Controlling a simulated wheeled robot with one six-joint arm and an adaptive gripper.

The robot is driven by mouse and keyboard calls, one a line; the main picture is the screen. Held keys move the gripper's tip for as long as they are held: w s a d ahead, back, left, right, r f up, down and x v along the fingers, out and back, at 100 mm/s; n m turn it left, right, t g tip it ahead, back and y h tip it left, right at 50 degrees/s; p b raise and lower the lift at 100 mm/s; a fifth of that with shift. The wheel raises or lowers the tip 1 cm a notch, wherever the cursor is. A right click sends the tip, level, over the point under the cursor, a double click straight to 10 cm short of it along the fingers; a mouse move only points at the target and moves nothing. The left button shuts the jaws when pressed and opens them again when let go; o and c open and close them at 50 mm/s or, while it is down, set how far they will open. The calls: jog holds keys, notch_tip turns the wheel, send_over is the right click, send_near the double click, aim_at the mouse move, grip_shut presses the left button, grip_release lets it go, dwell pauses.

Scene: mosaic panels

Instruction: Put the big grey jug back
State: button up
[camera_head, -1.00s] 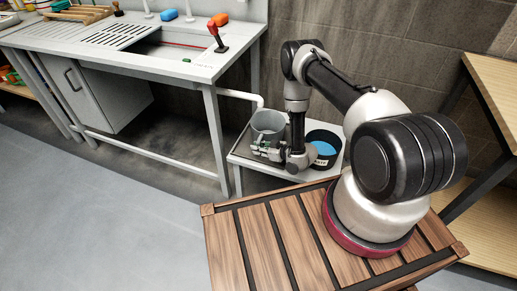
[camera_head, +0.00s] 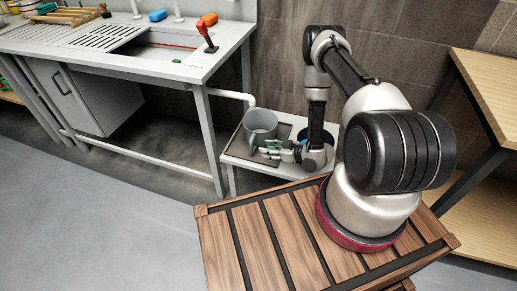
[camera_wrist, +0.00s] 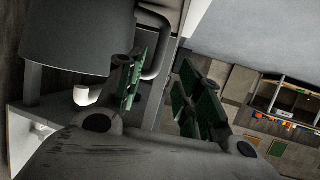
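The big grey jug (camera_head: 258,122) stands upright on a dark tray (camera_head: 237,146) on a small side table. In the wrist view the jug (camera_wrist: 75,38) fills the upper left, and its curved handle (camera_wrist: 158,42) shows beyond the fingers. My gripper (camera_head: 269,149) is at the jug's lower right in the head view. In the wrist view my gripper (camera_wrist: 162,82) has its green-padded fingers apart with a gap between them. The left finger overlaps the jug's edge and handle in the picture. I cannot tell whether it touches.
A dark round container (camera_head: 326,138) stands right of the jug, mostly hidden by my arm. A sink bench (camera_head: 190,68) stands to the left, with a white pipe (camera_head: 235,95) near the side table. A wooden shelf (camera_head: 487,90) is at the right. The grey floor at left is clear.

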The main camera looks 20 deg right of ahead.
jog(key=w+d+r+g+h, duration=0.1)
jog(key=w+d+r+h, duration=0.1)
jog(key=w+d+r, duration=0.35)
jog(key=w+d+r+g+h, duration=0.1)
jog(key=w+d+r+h, duration=0.15)
jog(key=r, duration=0.65)
jog(key=d+r+m+h, duration=0.1)
jog(key=d+r+h, duration=0.15)
jog(key=r, duration=0.75)
jog(key=d+r+m+h, duration=0.1)
jog(key=d+r+h, duration=0.15)
jog(key=r, duration=0.75)
jog(key=s+d+r+m+g+h, duration=0.1)
jog(key=s+r+m+g, duration=0.15)
jog(key=s+r, duration=1.25)
jog(key=s+a+r+m, duration=0.2)
jog(key=s+r, duration=0.1)
jog(key=s, duration=0.7)
jog(key=s+a+r+m+g+y, duration=0.1)
jog(key=s+a+r+m, duration=0.1)
jog(key=s, duration=0.9)
jog(key=shift+a+r, duration=0.4)
